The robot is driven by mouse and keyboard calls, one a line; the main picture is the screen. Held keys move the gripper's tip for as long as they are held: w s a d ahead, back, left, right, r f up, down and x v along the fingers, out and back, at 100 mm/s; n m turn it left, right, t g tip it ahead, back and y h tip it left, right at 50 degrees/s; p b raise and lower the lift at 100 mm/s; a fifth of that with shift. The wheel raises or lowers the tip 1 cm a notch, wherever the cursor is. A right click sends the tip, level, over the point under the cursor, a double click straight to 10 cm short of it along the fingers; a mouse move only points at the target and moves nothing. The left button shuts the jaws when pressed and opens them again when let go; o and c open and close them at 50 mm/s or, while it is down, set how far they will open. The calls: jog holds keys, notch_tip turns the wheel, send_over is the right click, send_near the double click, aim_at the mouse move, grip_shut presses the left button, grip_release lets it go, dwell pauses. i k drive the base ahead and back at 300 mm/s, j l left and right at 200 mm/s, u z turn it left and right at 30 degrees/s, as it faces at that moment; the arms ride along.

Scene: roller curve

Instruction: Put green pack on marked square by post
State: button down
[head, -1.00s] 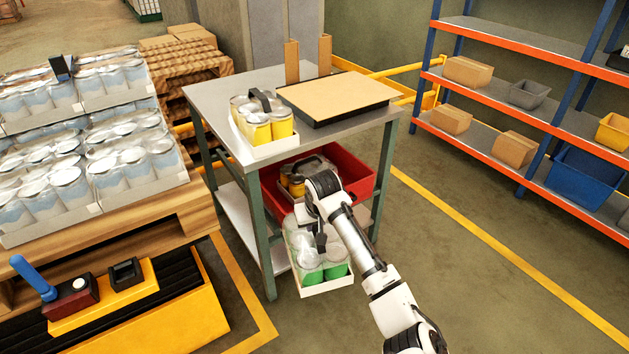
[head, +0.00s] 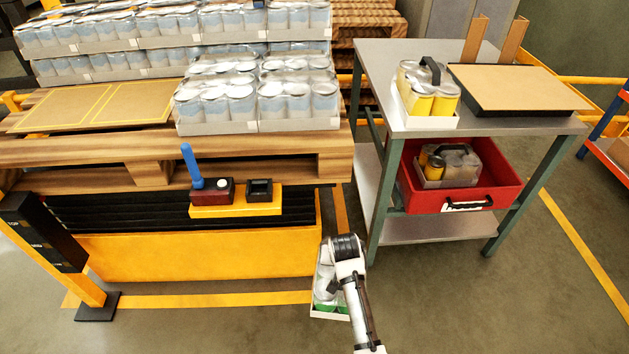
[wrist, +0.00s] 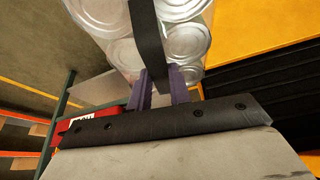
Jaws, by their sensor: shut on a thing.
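My gripper (wrist: 161,90) is shut on the dark strap handle of the green pack (wrist: 118,52), whose clear lids show in the wrist view. In the head view the green pack (head: 325,297) hangs below my wrist, between the yellow lift and the table, partly hidden by my arm. Its cans have green lower parts in a white tray. Yellow outlined squares mark the brown sheet (head: 150,98) on the pallet; a marked square (head: 50,113) lies at the left, the side nearer the post. A black post (head: 42,232) with level labels stands at the front left.
Stacked blue-white can packs (head: 245,100) fill the pallet's right and back. A control box with a blue lever (head: 192,165) stands up at the lift's front. The table (head: 378,75) at right holds a yellow pack (head: 428,92); a red bin (head: 490,195) sits below.

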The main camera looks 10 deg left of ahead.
aim_at(61, 110)
jog(key=u, duration=1.35)
jog(key=i+l+u, duration=0.15)
jog(key=i+l, duration=0.2)
jog(key=l, duration=0.15)
